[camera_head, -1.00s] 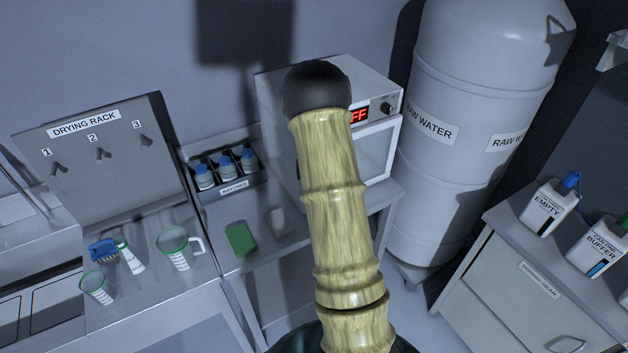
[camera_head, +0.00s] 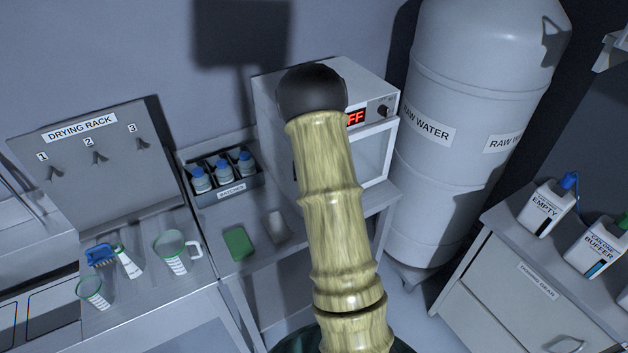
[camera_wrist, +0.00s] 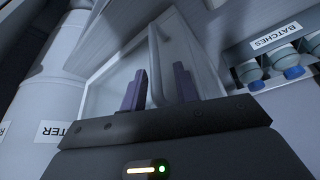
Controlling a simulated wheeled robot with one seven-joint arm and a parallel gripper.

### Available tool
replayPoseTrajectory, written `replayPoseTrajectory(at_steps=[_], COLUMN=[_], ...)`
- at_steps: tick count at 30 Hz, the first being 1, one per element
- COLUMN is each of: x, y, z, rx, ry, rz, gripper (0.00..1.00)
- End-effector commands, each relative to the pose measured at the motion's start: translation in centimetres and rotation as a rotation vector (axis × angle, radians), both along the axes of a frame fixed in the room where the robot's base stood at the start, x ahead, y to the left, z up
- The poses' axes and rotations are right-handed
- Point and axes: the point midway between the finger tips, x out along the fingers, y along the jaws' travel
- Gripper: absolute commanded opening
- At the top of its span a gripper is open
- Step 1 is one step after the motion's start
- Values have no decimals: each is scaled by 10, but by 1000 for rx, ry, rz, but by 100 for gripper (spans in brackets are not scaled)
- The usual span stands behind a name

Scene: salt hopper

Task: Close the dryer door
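The dryer (camera_head: 364,88) is a pale box on the bench with a red display, partly hidden behind my arm in the head view. Its white-framed door (camera_head: 386,150) shows a window at the right of my arm; I cannot tell how far it stands open. In the wrist view the door's glass panel (camera_wrist: 112,80) is close ahead. A vertical bar handle (camera_wrist: 154,65) appears between the two purple fingers of my gripper (camera_wrist: 158,88). The fingers are apart; contact with the handle cannot be made out. My gripper is hidden in the head view.
A batches rack (camera_head: 258,186) with blue-capped bottles and a green sponge (camera_head: 238,244) are left of the dryer. A raw water tank (camera_head: 470,130) stands close on the right. A drying rack (camera_head: 85,165) with measuring jugs is at far left.

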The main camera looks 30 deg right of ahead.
Motion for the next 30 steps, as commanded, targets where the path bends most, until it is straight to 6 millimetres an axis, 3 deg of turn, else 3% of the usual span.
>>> replayPoseTrajectory(at_steps=[5, 11, 30], x=[0, -6, -42], y=[2, 5, 26], z=[2, 19, 120], rx=[1, -2, 0], ry=[0, -2, -5], rz=[3, 4, 5], gripper=[33, 33, 33])
